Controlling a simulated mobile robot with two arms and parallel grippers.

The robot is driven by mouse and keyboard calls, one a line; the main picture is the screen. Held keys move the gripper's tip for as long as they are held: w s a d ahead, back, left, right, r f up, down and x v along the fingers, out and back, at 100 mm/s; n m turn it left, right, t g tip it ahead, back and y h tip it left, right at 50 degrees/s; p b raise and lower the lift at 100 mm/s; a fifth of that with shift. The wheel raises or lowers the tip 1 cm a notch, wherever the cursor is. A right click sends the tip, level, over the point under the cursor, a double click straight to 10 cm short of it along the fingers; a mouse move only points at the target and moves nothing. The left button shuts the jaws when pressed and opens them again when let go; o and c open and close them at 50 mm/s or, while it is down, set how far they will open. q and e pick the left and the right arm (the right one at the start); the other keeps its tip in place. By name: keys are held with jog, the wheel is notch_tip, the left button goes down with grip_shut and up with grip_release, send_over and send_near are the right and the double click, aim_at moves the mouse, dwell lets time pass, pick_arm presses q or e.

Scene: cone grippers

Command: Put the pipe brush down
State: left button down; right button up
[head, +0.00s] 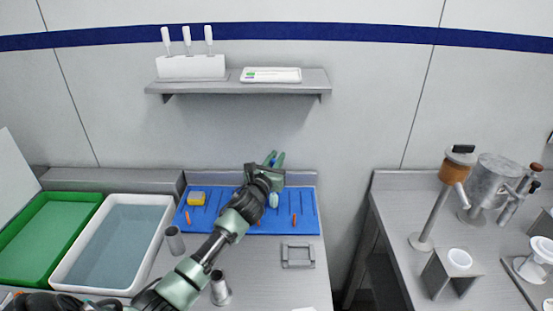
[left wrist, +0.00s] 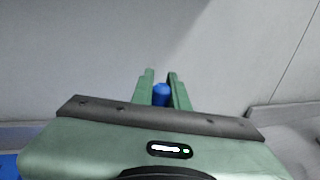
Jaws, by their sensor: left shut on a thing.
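My left gripper (head: 273,159) is raised over the back of the counter, in front of the wall, with its green fingers pointing away from me. In the left wrist view, its fingers (left wrist: 162,88) are shut on a small blue rounded piece, the visible part of the pipe brush (left wrist: 161,95). The rest of the brush is hidden behind the gripper body, and I cannot make it out in the head view. A blue mat (head: 308,226) lies below the gripper, partly covered by my arm. My right gripper is not in view.
On the mat are a yellow sponge (head: 196,198) and thin orange items. A metal cup (head: 174,241) and another (head: 220,289) stand near my arm. A square frame (head: 284,258) lies in front of the mat. A green tray (head: 70,193) and a white tray (head: 140,197) are left.

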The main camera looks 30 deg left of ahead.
pick_arm(q)
jog(key=c, duration=1.4)
grip_release()
jog(key=shift+f, duration=0.15)
jog(key=v, duration=0.6)
jog(key=b+v, duration=0.1)
jog(key=v, duration=0.5)
jog(key=shift+r, duration=0.25)
